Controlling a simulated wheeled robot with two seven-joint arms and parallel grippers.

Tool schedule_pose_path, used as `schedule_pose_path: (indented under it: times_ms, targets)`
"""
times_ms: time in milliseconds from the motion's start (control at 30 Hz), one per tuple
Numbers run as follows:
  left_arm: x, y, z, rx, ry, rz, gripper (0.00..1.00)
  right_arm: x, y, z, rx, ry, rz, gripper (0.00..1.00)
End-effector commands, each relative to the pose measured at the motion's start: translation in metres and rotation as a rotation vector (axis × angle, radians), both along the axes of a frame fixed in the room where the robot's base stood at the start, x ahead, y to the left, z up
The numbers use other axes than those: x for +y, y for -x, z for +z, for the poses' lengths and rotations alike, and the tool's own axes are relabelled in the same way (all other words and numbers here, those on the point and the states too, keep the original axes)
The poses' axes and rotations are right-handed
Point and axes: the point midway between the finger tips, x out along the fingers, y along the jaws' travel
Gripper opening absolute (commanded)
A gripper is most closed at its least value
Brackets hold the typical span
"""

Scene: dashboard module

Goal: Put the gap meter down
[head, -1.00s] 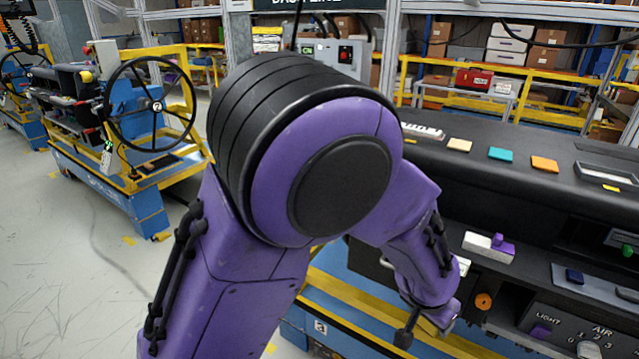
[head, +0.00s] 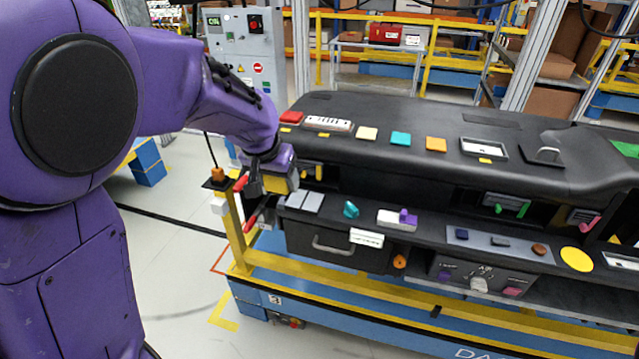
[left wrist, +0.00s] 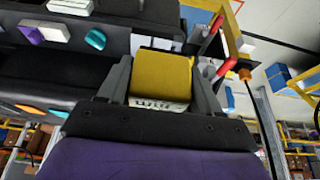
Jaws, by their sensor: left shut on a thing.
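The gap meter, a yellow block (head: 277,183), is held in my left gripper (head: 268,178) near the left end of the black dashboard module (head: 400,115). In the left wrist view the gap meter (left wrist: 162,75) sits between the two grey fingers of the left gripper (left wrist: 163,82), with a pale marked strip on its near side. A yellow post (head: 237,235) with red prongs stands close beside the gripper. I cannot tell whether the gap meter touches anything besides the fingers. My right gripper is not in view.
Pale flat plates (head: 305,201), a teal knob (head: 350,210) and a white block with a purple knob (head: 398,219) lie along the module's ledge. A drawer (head: 335,244) is below. A grey control box (head: 240,45) stands behind. Open floor lies to the left.

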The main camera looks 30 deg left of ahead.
Motion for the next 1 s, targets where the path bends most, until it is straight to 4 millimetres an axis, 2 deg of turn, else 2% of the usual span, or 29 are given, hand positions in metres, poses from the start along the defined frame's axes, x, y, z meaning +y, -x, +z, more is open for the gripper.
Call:
schedule_pose_path:
  times_ms: [33,133,200,333,600,733,867,1000]
  targets:
    - [0.0,-0.01,-0.018,-0.004,0.005,-0.004,0.29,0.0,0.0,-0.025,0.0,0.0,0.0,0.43]
    - [0.002,-0.024,-0.024,-0.004,0.003,-0.003,0.29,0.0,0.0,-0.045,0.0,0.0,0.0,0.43]
    - [0.004,-0.038,-0.016,0.004,0.0,0.0,0.29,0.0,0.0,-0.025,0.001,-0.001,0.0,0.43]
    - [0.007,-0.068,-0.028,0.003,-0.001,0.001,0.29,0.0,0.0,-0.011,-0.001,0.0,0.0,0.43]
    - [0.011,-0.108,-0.078,0.002,0.0,0.001,0.29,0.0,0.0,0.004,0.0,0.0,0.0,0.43]
    - [0.013,-0.119,-0.092,0.002,0.0,0.0,0.29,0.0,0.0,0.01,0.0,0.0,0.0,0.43]
    - [0.012,-0.118,-0.112,0.003,0.001,0.001,0.29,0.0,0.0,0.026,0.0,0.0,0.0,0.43]
    - [0.013,-0.119,-0.122,-0.003,-0.001,0.0,0.29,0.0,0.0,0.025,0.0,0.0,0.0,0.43]
